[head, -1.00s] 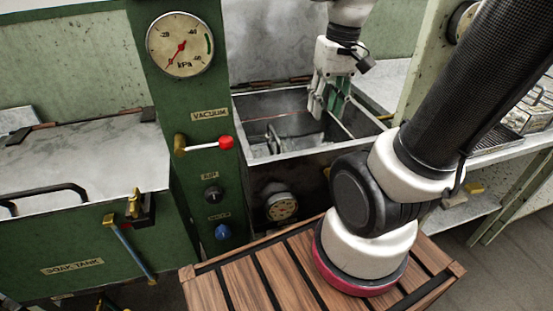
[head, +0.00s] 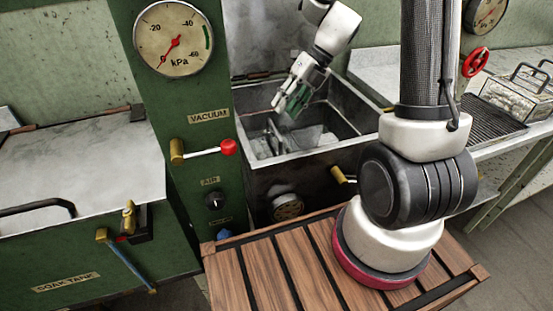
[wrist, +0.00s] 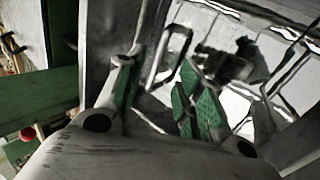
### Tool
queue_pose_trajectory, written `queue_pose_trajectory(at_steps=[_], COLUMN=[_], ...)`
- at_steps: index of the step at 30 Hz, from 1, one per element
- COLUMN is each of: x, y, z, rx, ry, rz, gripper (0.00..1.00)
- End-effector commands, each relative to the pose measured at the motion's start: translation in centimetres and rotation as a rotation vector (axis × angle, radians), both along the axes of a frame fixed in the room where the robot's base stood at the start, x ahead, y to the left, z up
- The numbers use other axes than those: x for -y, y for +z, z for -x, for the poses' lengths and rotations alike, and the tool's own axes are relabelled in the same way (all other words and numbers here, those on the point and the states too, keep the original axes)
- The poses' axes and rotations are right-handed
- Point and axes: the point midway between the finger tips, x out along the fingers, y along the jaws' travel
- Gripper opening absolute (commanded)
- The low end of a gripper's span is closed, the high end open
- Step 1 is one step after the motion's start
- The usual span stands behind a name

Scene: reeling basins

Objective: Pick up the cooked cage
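My gripper (head: 287,106) hangs tilted over the open metal basin (head: 345,147) in the head view. In the wrist view its green-padded fingers (wrist: 158,95) stand apart with nothing gripped between them. Below the fingers, a grey metal piece (head: 292,142) sits low in the basin, partly hidden. A bent metal loop (wrist: 178,50) shows just beyond the fingers in the wrist view. A metal cage with dark handles (head: 518,95) stands on the right bench, well away from my gripper. I cannot tell which of these is the cooked cage.
A green panel with a gauge (head: 173,38) and a red-knobbed lever (head: 228,147) stands left of the basin. The lidded soak tank (head: 75,165) is at far left. A dark grate (head: 490,120) lies on the right bench (head: 400,85). A slatted wooden platform (head: 270,280) is in front.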

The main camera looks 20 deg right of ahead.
Motion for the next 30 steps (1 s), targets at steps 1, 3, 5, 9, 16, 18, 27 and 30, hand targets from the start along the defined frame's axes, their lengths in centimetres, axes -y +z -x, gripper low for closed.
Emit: queue_pose_trajectory(at_steps=[1,3,5,9,16,18,27,30], x=[-0.1,-0.4,-0.8,-1.8,-3.8,-4.2,-4.5,-4.5], y=[-0.1,-0.6,-1.1,-2.6,-5.4,-6.0,-6.4,-6.4], z=[0.0,0.1,0.1,0.0,-0.1,-0.1,-0.1,-0.1], rx=[-0.014,-0.025,-0.027,-0.026,-0.026,-0.025,-0.023,-0.023], ry=[-0.019,-0.032,-0.035,-0.032,-0.032,-0.030,-0.032,-0.032], rz=[0.000,-0.001,-0.001,0.000,0.000,0.001,0.001,0.001], gripper=[0.36,0.36,0.36,0.36,0.36,0.36,0.32,0.14])
